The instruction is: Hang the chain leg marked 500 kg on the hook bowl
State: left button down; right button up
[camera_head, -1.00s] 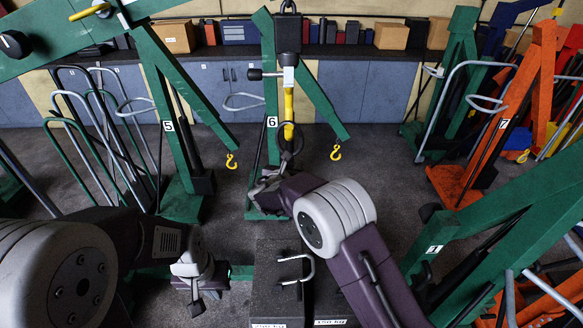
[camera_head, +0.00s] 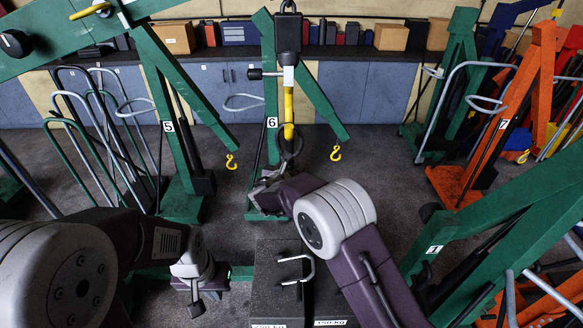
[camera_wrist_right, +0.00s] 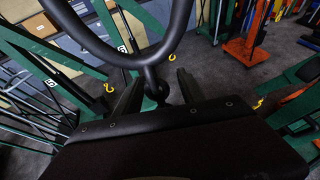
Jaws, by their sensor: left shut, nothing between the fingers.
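A yellow bar (camera_head: 289,104) hangs below a black block (camera_head: 288,32) at the centre. A dark ring (camera_head: 291,138) is at its lower end; whether it hangs there I cannot tell. In the right wrist view the large black ring (camera_wrist_right: 122,52) fills the top, with a dark link (camera_wrist_right: 155,88) below it. My right gripper (camera_head: 264,190) is just below the ring; in its wrist view the fingers (camera_wrist_right: 158,98) stand either side of the link, contact unclear. My left gripper (camera_head: 196,306) is shut and empty, low at left. No 500 kg mark is legible, and I cannot identify the hook bowl.
Dark weights (camera_head: 283,282) with a light handle stand front centre, their labels cut off at the bottom. Green cranes 5 (camera_head: 167,126) and 6 (camera_head: 272,122) stand behind. A yellow hook (camera_head: 336,152) hangs right of centre. An orange crane (camera_head: 503,125) and green frame 1 (camera_head: 520,215) are at right.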

jog(key=shift+f, duration=0.1)
jog(key=b+v, duration=0.4)
jog(key=v, duration=0.5)
jog(key=shift+b, duration=0.4)
jog(key=s+d+f+m+g+b, duration=0.4)
jog(key=s+d+f+m+b, duration=0.15)
jog(key=d+f+m, duration=0.35)
jog(key=s+d+f+m+g+b, duration=0.45)
jog(key=s+d+f, duration=0.3)
jog(key=f, duration=0.35)
jog(key=s+d+f+m+g+y+b, duration=0.3)
jog(key=s+f+m+b, duration=0.3)
jog(key=s+f+m, duration=0.7)
jog(key=s+m, duration=0.1)
jog(key=m, duration=0.6)
jog(key=shift+s+y+b, duration=0.25)
jog(key=shift+y+b, duration=0.05)
jog(key=shift+y, duration=0.1)
